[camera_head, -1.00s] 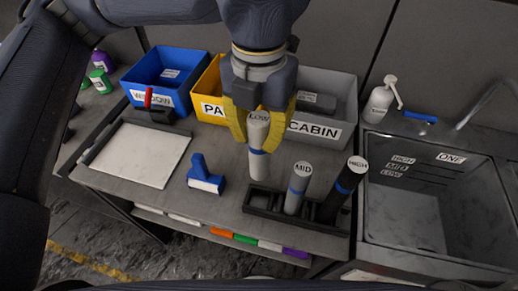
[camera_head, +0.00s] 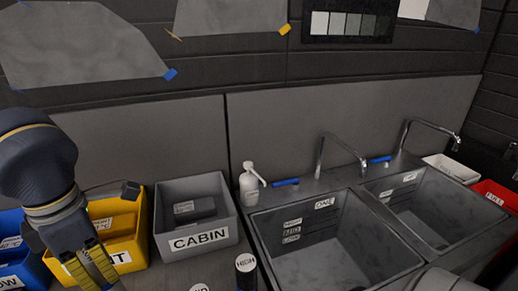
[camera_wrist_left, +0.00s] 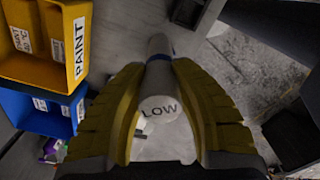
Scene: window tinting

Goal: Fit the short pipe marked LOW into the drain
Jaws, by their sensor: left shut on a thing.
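The white short pipe marked LOW (camera_wrist_left: 160,108), with a blue band, is between the yellow fingers of my left gripper (camera_wrist_left: 158,78) in the left wrist view. The fingers are shut on it, and its labelled end faces the camera. In the head view my left gripper (camera_head: 92,268) is at the lower left, in front of the yellow bin; the pipe cannot be made out there. The sink marked ONE (camera_head: 335,240) is right of centre, and a second sink (camera_head: 430,205) stands beyond it. I cannot make out a drain opening in either basin. My right gripper is not in view.
The HIGH pipe (camera_head: 246,263) and MID pipe (camera_head: 200,288) show at the bottom edge. A grey CABIN bin (camera_head: 200,238), a yellow bin (camera_head: 137,240) and a white pump bottle (camera_head: 250,184) stand between gripper and sink. Faucets (camera_head: 343,143) rise behind the basins.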

